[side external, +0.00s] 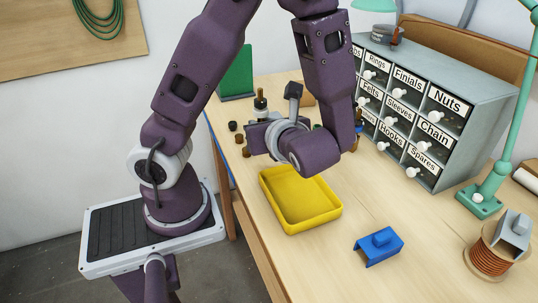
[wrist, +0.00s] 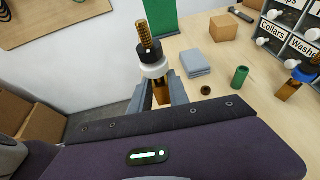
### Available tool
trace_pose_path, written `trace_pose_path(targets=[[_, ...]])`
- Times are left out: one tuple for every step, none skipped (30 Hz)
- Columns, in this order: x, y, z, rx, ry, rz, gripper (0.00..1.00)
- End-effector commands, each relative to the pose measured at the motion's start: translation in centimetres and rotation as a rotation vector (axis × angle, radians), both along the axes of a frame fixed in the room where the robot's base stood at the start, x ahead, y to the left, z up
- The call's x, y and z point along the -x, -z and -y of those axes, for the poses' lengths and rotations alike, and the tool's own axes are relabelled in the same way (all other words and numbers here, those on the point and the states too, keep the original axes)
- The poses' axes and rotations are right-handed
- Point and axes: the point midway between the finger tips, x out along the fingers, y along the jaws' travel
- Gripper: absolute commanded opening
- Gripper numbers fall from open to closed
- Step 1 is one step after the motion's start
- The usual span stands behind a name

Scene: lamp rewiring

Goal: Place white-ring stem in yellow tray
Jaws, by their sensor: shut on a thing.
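The white-ring stem (wrist: 152,68) stands upright in the wrist view, with a brass threaded top, a black collar and a white ring. My gripper (wrist: 162,94) is shut on it below the ring, and its lower part is mostly hidden by the gripper. In the side view my gripper (side external: 258,134) is beyond the yellow tray (side external: 298,198), towards the back left, and the stem's top (side external: 260,100) shows above it. The tray lies empty on the bench. It is not in the wrist view.
A blue bracket (side external: 379,246) lies right of the tray. A labelled drawer cabinet (side external: 440,150), a green lamp stand (side external: 480,203) and a copper wire spool (side external: 490,258) stand to the right. Another brass stem (wrist: 288,90) stands at right.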

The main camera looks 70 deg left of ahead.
Motion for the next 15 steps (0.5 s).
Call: trace_pose_path(targets=[[-0.8,-0.2,1.2,0.0,0.054,0.002,0.0],[-1.4,-0.3,2.0,0.0,0.09,0.003,0.0],[-2.0,-0.4,3.2,0.0,0.138,0.001,0.0],[-2.4,-0.4,4.0,0.0,0.173,0.001,0.0],[-2.8,-0.5,4.9,-0.001,0.207,0.002,0.0],[-3.2,-0.6,5.9,-0.001,0.248,0.002,0.0],[-3.5,-0.6,6.6,-0.001,0.274,0.001,0.0],[-3.7,-0.6,7.2,-0.002,0.295,0.001,0.0],[-3.8,-0.2,7.7,-0.004,0.314,-0.003,0.0],[-3.9,0.3,7.9,-0.006,0.324,-0.005,0.0],[-3.9,1.1,8.0,-0.008,0.328,-0.008,0.0],[-3.9,2.0,8.0,-0.009,0.33,-0.009,0.0],[-3.9,2.7,8.0,-0.008,0.33,-0.009,0.0],[-4.0,3.4,8.0,-0.009,0.329,-0.007,0.0],[-3.9,4.1,8.0,-0.007,0.327,-0.005,0.0]])
